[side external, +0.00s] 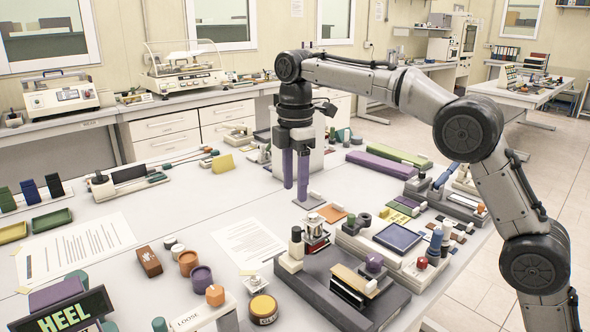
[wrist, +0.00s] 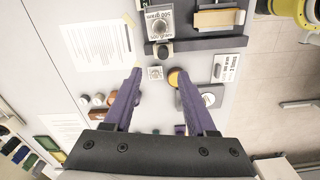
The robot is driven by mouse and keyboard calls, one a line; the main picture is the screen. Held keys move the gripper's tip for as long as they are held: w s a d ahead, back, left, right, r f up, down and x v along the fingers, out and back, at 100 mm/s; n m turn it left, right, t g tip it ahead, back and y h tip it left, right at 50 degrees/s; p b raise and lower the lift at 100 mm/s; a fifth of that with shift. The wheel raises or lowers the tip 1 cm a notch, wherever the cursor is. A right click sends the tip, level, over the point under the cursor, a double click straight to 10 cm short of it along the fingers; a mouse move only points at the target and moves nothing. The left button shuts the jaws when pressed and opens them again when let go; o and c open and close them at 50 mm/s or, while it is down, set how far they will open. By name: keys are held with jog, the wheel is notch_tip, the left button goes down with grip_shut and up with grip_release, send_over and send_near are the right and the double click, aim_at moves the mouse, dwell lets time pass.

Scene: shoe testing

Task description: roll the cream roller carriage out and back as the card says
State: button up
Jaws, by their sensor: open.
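A cream block with an upright black knob (side external: 296,243) stands at the left end of a dark grey base (side external: 330,295). It looks like the roller carriage, but I cannot be sure. In the wrist view its knob (wrist: 162,51) lies ahead of my fingers. My gripper (side external: 296,194) hangs open and empty, its two purple fingers pointing down, apart from the knob. The fingers (wrist: 157,76) also show spread in the wrist view. A white card (wrist: 225,68) with print lies right of them; its words are too small to read surely.
A 500 gram weight (wrist: 160,20) stands beside the knob, and a wood-topped block (side external: 350,284) sits on the base. A yellow tin (side external: 263,309) and a small silver piece (side external: 255,285) are in front. A printed sheet (side external: 250,243) lies on mostly clear table to the left.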

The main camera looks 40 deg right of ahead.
jog(key=shift+r, duration=1.45)
